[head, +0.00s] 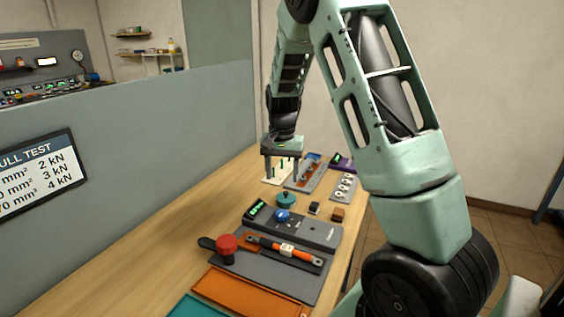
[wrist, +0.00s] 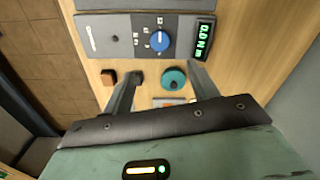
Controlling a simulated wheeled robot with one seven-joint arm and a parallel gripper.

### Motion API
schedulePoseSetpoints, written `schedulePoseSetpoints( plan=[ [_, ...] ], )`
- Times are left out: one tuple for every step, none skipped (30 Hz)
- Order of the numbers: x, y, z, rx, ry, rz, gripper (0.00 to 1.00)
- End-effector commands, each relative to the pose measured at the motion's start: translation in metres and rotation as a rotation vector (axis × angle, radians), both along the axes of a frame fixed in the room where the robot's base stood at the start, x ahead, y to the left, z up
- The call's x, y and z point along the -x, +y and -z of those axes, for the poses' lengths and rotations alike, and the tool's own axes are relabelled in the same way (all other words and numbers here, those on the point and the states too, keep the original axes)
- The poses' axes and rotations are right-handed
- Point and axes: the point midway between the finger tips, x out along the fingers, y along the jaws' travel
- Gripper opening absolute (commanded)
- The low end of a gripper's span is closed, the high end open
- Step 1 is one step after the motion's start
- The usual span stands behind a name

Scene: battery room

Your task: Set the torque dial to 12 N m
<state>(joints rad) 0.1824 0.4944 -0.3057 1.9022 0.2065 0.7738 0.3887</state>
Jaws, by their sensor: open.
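The torque dial is a blue knob (head: 283,215) on a grey box (head: 318,233). In the wrist view the knob (wrist: 160,41) sits among printed marks, with a 12 near it; its exact pointer setting is too small to read surely. The box's green display (wrist: 204,39) appears to read 0.0 N m; it also shows in the head view (head: 257,209). My gripper (head: 281,179) is open and empty, pointing down over the bench beyond the dial box. In the wrist view its fingertips (wrist: 165,70) are spread apart, short of the dial, touching nothing that I can see.
A teal round knob-like piece (wrist: 174,79) shows between my fingers, near the dial box. A red knob (head: 227,244), an orange-handled tool (head: 287,250) and an orange tray (head: 245,290) lie nearer. A grey partition (head: 150,130) runs along the left.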

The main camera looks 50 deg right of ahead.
Motion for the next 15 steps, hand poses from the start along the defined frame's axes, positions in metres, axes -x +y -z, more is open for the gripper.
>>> schedulePoseSetpoints(
  plan=[
    [-0.001, 0.000, -0.010, 0.002, -0.005, -0.002, 0.59],
    [-0.001, 0.000, -0.015, 0.002, -0.005, -0.002, 0.59],
    [-0.001, 0.000, -0.021, 0.002, -0.004, -0.003, 0.59],
    [-0.001, 0.000, -0.025, 0.001, -0.003, -0.002, 0.59],
    [-0.001, 0.000, -0.028, 0.001, -0.003, -0.002, 0.59],
    [-0.001, 0.000, -0.032, 0.000, -0.001, -0.001, 0.59],
    [0.000, 0.000, -0.035, 0.000, -0.001, -0.001, 0.59],
    [0.000, 0.000, -0.037, 0.001, -0.002, 0.000, 0.59],
    [-0.001, 0.000, -0.039, 0.001, -0.002, 0.000, 0.59],
    [0.000, 0.000, -0.040, 0.000, -0.001, 0.000, 0.59],
    [0.000, 0.000, -0.041, 0.000, -0.001, 0.000, 0.59],
    [0.000, 0.000, -0.042, 0.001, -0.001, 0.000, 0.59],
    [0.000, 0.000, -0.042, 0.000, 0.000, 0.000, 0.59],
    [0.000, 0.000, -0.042, 0.000, 0.000, 0.000, 0.59],
    [0.000, 0.000, -0.042, 0.000, 0.000, 0.000, 0.59]
  ],
)
